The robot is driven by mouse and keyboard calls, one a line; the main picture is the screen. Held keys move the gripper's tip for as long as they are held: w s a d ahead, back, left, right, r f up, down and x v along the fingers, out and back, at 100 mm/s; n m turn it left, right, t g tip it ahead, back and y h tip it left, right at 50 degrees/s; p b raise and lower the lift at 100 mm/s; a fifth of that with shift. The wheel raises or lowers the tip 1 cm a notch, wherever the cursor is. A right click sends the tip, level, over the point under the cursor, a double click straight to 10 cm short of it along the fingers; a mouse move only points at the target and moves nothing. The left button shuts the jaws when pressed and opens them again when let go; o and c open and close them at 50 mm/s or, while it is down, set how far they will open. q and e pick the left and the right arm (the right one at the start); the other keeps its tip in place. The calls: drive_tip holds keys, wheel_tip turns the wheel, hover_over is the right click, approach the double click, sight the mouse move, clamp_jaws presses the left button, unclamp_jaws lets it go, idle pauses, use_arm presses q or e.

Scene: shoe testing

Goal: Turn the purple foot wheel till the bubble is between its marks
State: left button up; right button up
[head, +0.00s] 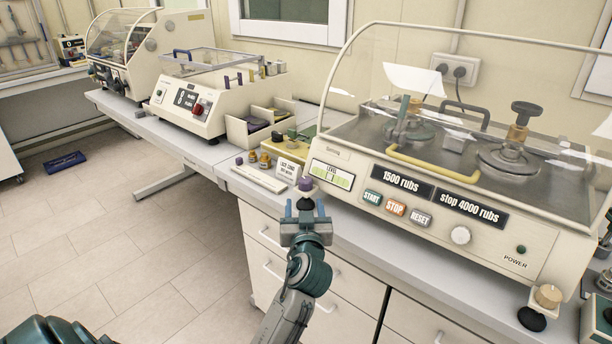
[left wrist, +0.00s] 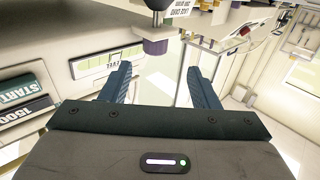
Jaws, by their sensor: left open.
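The purple foot wheel (head: 306,184) sits under the left front corner of the large rub tester (head: 450,205). It also shows upside down in the left wrist view (left wrist: 155,46), beyond the fingertips. The level vial (head: 331,175) is a green strip with dark marks on the tester's front, right of the wheel. The bubble is too small to place against its marks. My left gripper (head: 305,208) is open and empty. Its two blue fingers point at the wheel from the front, a little short of it and apart from it. My right gripper is not in view.
A wooden-coloured foot (head: 547,296) is at the tester's right front corner. Small bottles (head: 259,159) and a white card sign (head: 288,169) stand left of the wheel. Another tester (head: 203,97) stands farther left. The space before the drawers (head: 300,260) is clear apart from my arm.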

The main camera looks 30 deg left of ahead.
sight(304, 186)
use_arm(q)
drive_tip(key=w+a+m+h+p, duration=0.1)
drive_tip(key=p, duration=0.1)
drive_tip(key=w+a+t+h+p, duration=0.1)
drive_tip(key=w+p, duration=0.1)
drive_tip(key=w+a+m+h+p, duration=0.1)
drive_tip(key=w+a+h+p, duration=0.1)
drive_tip(key=p, duration=0.1)
drive_tip(key=shift+w+a+r+m+t, duration=0.1)
drive_tip(key=shift+w+r+m+t, duration=0.05)
drive_tip(key=shift+r+m+t, duration=0.2)
drive_tip(key=shift+w+a+f, duration=0.15)
drive_tip(key=shift+w+a, duration=0.1)
drive_tip(key=shift+w, duration=0.45)
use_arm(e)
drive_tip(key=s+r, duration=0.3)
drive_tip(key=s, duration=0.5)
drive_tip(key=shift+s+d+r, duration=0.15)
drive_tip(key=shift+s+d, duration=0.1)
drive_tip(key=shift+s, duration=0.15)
use_arm(q)
drive_tip(key=shift+c, duration=0.3)
